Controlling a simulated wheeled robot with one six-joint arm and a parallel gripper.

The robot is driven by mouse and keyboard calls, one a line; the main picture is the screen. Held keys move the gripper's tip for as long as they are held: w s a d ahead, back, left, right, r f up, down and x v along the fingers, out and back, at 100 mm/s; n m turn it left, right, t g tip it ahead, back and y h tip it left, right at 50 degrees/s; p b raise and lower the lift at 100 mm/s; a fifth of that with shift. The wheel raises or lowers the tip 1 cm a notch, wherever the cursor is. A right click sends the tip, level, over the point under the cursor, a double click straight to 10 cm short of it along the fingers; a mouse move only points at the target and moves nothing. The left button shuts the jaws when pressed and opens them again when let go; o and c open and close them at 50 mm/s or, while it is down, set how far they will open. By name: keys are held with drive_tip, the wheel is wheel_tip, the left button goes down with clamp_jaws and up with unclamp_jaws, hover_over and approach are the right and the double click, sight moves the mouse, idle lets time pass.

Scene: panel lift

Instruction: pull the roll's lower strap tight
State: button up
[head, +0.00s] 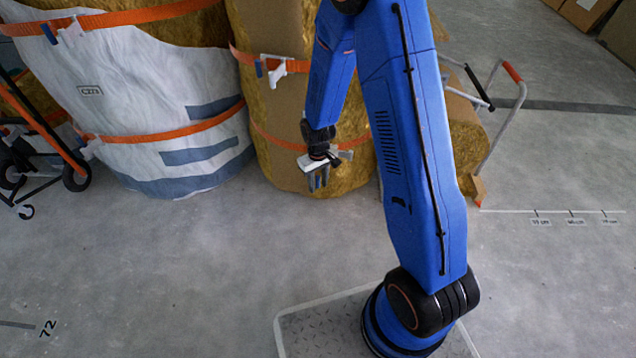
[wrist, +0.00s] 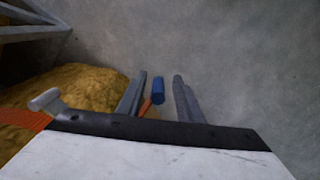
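The yellow roll (head: 275,103) with brown paper stands upright in the middle of the head view. Its orange lower strap (head: 270,138) runs around it and goes behind my wrist; the strap also shows at the left of the wrist view (wrist: 22,118). A short orange strap tail (wrist: 146,106) ends in a blue tab (wrist: 158,90). My gripper (head: 318,181) is low at the roll's front. In the wrist view its fingers (wrist: 160,97) are apart, one on each side of the blue tab, with gaps showing. A pale lever-like piece (wrist: 45,101) shows beside the strap.
The upper strap has a white buckle (head: 279,69). A white-wrapped roll (head: 150,100) stands at left, beside a black and orange cart (head: 50,140). A hand truck (head: 512,100) stands behind at right. The front floor is clear.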

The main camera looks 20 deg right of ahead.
sight(318, 176)
drive_tip(key=shift+w+r, duration=0.1)
wheel_tip(318, 176, up, 17)
idle(0.8)
drive_tip(key=shift+r, duration=0.1)
